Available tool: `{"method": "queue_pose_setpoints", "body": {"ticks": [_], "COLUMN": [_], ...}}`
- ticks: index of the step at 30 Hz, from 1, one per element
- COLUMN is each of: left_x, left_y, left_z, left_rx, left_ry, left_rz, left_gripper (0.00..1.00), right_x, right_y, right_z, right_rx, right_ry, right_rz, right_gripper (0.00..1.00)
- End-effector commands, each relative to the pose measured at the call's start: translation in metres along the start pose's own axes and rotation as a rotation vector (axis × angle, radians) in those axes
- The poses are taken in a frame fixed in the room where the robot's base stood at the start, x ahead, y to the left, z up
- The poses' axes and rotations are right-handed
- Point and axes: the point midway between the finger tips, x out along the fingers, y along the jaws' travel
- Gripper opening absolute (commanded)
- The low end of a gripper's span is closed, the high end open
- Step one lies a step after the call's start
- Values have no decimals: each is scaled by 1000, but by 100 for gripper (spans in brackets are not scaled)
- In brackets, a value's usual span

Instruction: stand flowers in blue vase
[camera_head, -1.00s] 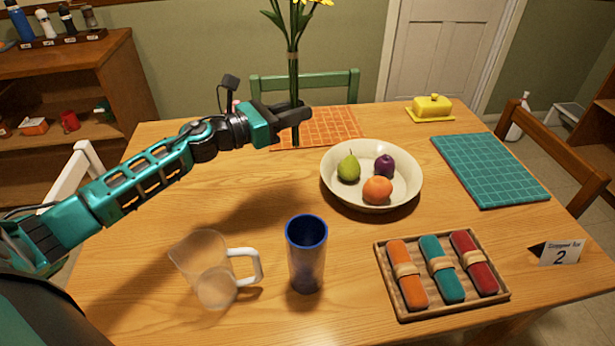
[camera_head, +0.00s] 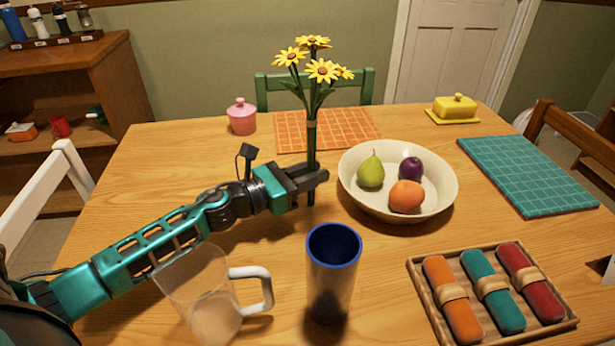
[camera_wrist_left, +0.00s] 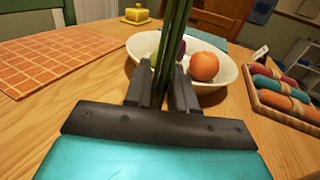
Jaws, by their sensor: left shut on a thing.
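The yellow flowers (camera_head: 320,70) stand upright as a bunch with green stems, bound by a brown band. My left gripper (camera_head: 318,177) is shut on the stems, below the band. The stems also show between the fingers in the left wrist view (camera_wrist_left: 172,45), with their lower ends hidden there. The blue vase (camera_head: 332,275), a tall cup with a dark blue rim and open top, stands upright on the table in front of the gripper, nearer to me. The flowers are apart from the vase, behind it and slightly left. My right gripper is not in view.
A clear pitcher (camera_head: 205,295) with a white handle stands just left of the vase. A fruit bowl (camera_head: 440,205) is right of the gripper. A tray (camera_head: 420,262) of rolled napkins lies to the right. A pink jar (camera_head: 242,117) and orange placemat (camera_head: 350,128) are behind.

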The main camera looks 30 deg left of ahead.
Motion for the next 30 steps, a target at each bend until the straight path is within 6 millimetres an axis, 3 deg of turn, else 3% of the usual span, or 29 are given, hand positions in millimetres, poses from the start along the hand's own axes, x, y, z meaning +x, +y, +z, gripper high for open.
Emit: {"method": "queue_pose_setpoints", "body": {"ticks": [4, 10, 11, 18, 30], "left_x": [0, 0, 0, 0, -4], "left_y": [-1, 0, 0, 0, 0], "left_z": [1, -4, -4, -2, 0], "left_rx": [1, 1, 1, 1, -1], "left_ry": [-1, -1, -1, 0, 1], "left_rz": [0, 0, 0, 0, 1], "left_gripper": [0, 0, 26, 49, 50], "right_x": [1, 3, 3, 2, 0], "right_y": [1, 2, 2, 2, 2], "right_z": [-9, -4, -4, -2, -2], "right_rx": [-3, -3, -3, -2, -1], "right_ry": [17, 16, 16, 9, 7], "right_rz": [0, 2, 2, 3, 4], "right_gripper": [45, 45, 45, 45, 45]}}
